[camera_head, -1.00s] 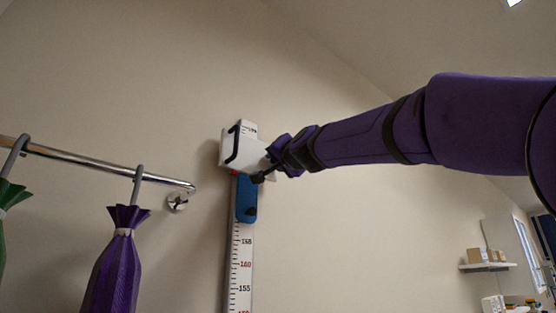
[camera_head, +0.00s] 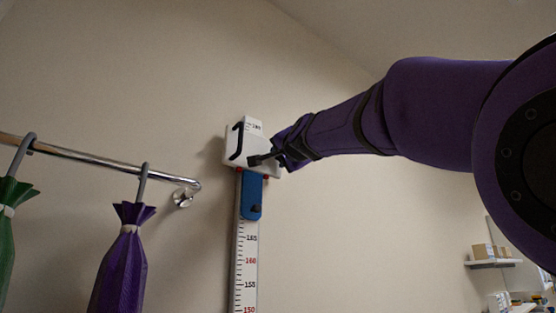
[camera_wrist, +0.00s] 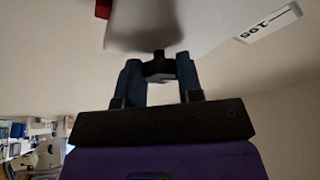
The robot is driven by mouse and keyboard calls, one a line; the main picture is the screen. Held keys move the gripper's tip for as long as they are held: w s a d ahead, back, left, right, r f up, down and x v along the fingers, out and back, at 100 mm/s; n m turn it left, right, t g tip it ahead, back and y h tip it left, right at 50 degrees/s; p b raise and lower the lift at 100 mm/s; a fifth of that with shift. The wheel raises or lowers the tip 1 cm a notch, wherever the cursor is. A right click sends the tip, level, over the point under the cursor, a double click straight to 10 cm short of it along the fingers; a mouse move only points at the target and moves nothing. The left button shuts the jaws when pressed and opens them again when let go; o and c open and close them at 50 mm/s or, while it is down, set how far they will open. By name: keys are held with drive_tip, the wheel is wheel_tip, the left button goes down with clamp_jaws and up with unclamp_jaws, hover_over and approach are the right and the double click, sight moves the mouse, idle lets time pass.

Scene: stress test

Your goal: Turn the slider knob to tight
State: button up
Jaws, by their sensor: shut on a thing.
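A white housing (camera_head: 237,157) with a black curved handle (camera_head: 238,141) sits atop a wall-mounted height scale (camera_head: 247,270). A blue slider block (camera_head: 251,187) is just below it, with a small black knob (camera_head: 255,209) on its lower part. Whether this is a second knob, I cannot tell. The knob's marking is not visible.
A metal rail (camera_head: 95,163) on the left carries a purple folded umbrella-like thing (camera_head: 122,262) and a green one (camera_head: 10,225). A shelf (camera_head: 490,263) with boxes is at the far right. The wall right of the scale is bare.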

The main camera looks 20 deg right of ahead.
drive_tip(key=shift+m+g+h, duration=0.3)
drive_tip(key=shift+m+h, duration=0.1)
drive_tip(key=shift+m, duration=0.7)
drive_tip(key=o, duration=0.9)
drive_tip(key=shift+s+a+f, duration=0.1)
drive_tip(key=shift+s+f, duration=0.25)
drive_tip(key=shift+s, duration=1.45)
drive_tip(key=shift+s+f, duration=0.3)
drive_tip(key=shift+s, duration=1.45)
drive_tip(key=shift+s+a+f, duration=0.1)
drive_tip(key=shift+s+f, duration=0.25)
drive_tip(key=shift+s, duration=1.45)
